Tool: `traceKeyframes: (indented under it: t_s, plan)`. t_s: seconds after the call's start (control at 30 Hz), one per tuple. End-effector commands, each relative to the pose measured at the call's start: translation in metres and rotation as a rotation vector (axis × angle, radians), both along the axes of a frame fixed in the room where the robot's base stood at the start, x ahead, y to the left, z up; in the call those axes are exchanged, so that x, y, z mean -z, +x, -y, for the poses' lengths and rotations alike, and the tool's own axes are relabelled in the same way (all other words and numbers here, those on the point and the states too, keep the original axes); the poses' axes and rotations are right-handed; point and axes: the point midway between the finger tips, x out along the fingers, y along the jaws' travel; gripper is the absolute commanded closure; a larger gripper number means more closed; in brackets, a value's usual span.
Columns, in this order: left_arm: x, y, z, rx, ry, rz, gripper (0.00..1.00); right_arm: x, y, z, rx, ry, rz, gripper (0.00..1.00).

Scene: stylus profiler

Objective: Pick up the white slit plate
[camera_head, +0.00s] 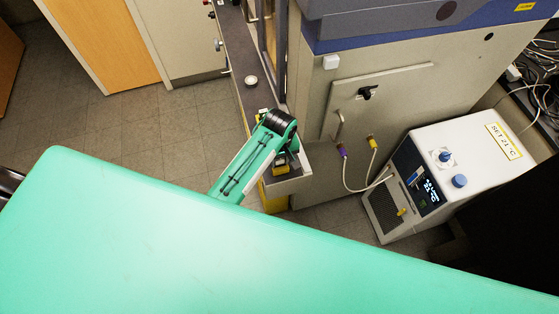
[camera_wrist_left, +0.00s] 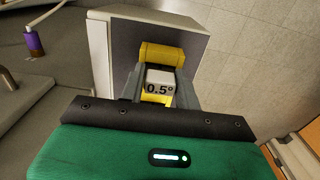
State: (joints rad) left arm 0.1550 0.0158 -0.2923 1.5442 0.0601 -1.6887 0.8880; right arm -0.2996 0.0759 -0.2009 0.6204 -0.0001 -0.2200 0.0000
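A white piece marked 0.5° (camera_wrist_left: 159,83), which looks like the slit plate, sits at a yellow block (camera_wrist_left: 161,53) in the left wrist view. My left gripper (camera_wrist_left: 160,88) has one grey finger on each side of the white piece. The fingers are very close to its sides, but I cannot tell whether they touch it. In the head view my left gripper (camera_head: 287,160) points down at the end of the narrow bench, beside small yellow parts, with the plate too small to make out. My right gripper is not in view.
The narrow dark bench (camera_head: 236,45) bears a small white round item (camera_head: 251,81). A large grey cabinet (camera_head: 390,100) stands to its right. A white chiller (camera_head: 460,165) with cables stands further right. Tiled floor (camera_head: 150,130) is open at left.

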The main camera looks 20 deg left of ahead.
Motion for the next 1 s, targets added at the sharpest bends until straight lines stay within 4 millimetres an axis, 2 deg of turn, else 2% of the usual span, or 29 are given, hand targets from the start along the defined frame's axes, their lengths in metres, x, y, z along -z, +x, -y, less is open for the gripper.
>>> traceKeyframes:
  t_s: [0.07, 0.37, 0.57, 0.77, 0.93, 0.97, 1.0]
  plan:
    - [0.0, 0.0, 0.0, 0.0, 0.001, 0.001, 0.9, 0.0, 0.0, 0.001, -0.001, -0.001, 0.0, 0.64]
    - [-0.002, 0.001, 0.0, 0.0, 0.0, 0.001, 0.9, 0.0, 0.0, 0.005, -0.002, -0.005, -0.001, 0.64]
    - [-0.014, 0.001, 0.0, 0.0, -0.001, 0.003, 0.9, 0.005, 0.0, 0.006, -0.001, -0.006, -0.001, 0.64]
    - [-0.044, 0.002, 0.0, 0.0, -0.002, 0.006, 0.9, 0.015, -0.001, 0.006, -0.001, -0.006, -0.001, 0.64]
    - [-0.082, 0.002, 0.001, 0.001, -0.003, 0.008, 0.9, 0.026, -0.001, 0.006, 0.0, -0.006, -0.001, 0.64]
    - [-0.091, 0.001, 0.001, 0.001, -0.003, 0.007, 0.9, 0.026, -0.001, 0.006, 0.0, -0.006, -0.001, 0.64]
    - [-0.108, 0.001, 0.0, 0.001, -0.001, 0.004, 0.9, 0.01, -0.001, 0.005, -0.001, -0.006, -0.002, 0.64]
